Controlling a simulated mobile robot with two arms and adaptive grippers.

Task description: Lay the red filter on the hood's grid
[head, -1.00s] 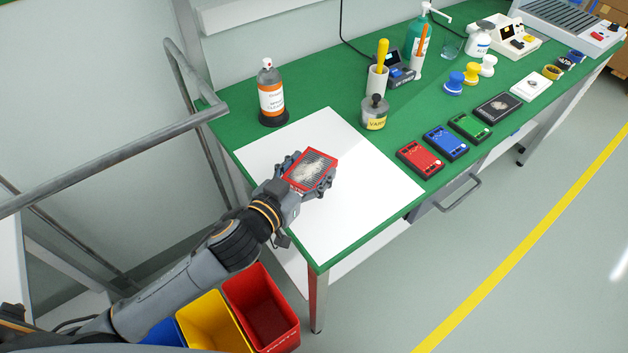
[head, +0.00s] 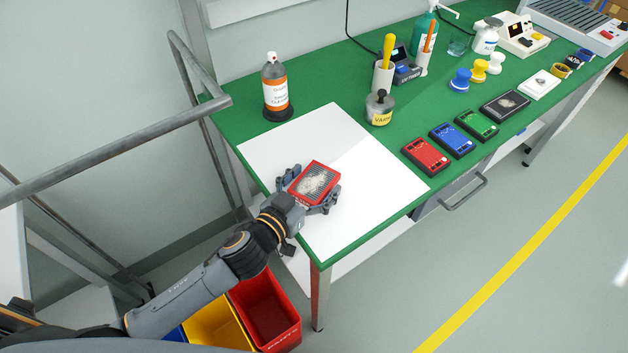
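The red filter (head: 333,170) has a red frame, dark slats and a pale dusty patch in its middle. My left gripper (head: 313,195) is shut on it, with fingers at opposite sides of the frame. It is over the white mat (head: 375,165); I cannot tell how far above. The hood's grid appears to be the grey slatted top (head: 572,15) at the far upper right, cut by the picture's edge. It is well away from the filter. My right gripper is not in view.
A spray bottle (head: 275,92) and a varnish jar (head: 380,109) stand beyond the mat. Red (head: 426,157), blue (head: 452,141) and green (head: 476,125) boxes line the green bench's front edge. A metal railing (head: 120,138) is at left; coloured bins (head: 268,310) stand below.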

